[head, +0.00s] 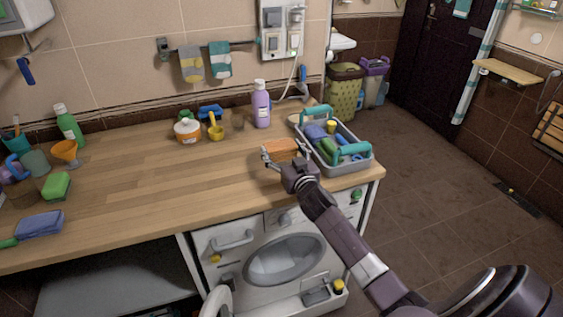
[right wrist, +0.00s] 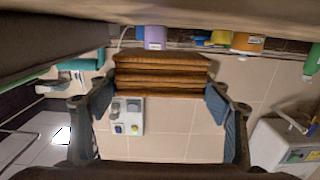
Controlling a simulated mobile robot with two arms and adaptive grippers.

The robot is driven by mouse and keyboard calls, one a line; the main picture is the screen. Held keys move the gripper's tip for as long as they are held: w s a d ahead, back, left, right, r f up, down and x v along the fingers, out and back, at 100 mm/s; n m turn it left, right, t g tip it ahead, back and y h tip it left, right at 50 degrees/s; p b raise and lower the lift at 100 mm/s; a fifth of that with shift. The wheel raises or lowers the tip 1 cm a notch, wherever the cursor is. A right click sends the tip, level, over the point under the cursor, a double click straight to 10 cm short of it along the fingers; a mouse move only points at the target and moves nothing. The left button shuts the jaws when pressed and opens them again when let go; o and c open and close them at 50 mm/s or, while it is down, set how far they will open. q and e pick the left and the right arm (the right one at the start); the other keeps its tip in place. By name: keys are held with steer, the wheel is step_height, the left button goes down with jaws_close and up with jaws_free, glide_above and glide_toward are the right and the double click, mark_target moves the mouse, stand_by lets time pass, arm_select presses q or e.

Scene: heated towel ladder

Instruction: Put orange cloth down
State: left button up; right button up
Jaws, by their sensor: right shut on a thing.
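The orange cloth (head: 282,147) is folded into a thick stack of layers. It is between the fingers of my right gripper (head: 284,158), over the right part of the wooden counter. In the right wrist view the folded cloth (right wrist: 160,75) fills the space between the two blue finger pads of my right gripper (right wrist: 160,98). The counter edge shows across the top of that view, close to the cloth. I cannot tell whether the cloth touches the counter. My left gripper is not in view.
A grey caddy (head: 358,165) with teal handles and several items stands just right of the cloth. A washing machine (head: 260,262) is below.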

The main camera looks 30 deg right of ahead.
mark_target(282, 158)
step_height(282, 158, down, 3)
steer(key=shift+s+b, duration=0.1)
steer(key=shift+b, duration=0.85)
steer(key=shift+f, duration=0.3)
steer(key=shift+w, duration=0.2)
steer(key=shift+s, duration=0.1)
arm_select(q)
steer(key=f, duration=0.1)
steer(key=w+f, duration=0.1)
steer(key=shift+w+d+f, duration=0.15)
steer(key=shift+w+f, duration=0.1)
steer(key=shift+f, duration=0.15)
arm_select(e)
steer(key=o, duration=1.2)
steer(key=shift+c, duration=0.2)
